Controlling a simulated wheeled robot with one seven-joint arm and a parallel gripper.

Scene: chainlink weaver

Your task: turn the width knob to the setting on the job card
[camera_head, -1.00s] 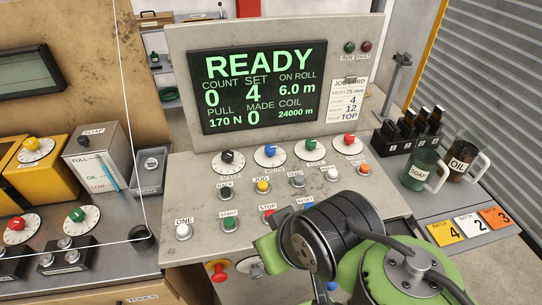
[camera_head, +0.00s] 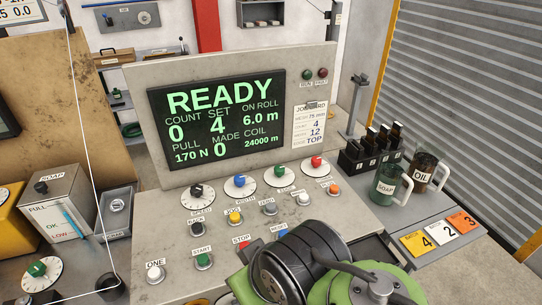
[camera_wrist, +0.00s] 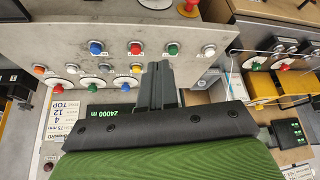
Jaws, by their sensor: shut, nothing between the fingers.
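The width knob (camera_head: 240,182) is blue, on a white round dial in the row of dials below the screen. It also shows in the upside-down wrist view (camera_wrist: 119,88), beside my gripper's fingers. Its exact setting is too small to read. The job card (camera_head: 309,125) hangs right of the screen and shows 75 mm, 4, 12 and TOP; the 12 appears to be the width line. My gripper (camera_wrist: 158,82) is shut and empty, apart from the knob.
The black speed knob (camera_head: 197,190) is left of the width knob, the green knob (camera_head: 280,171) and red knob (camera_head: 316,162) right of it. Buttons such as yellow (camera_head: 235,217) and green start (camera_head: 203,260) lie below. Soap (camera_head: 388,184) and oil (camera_head: 422,171) jugs stand at right.

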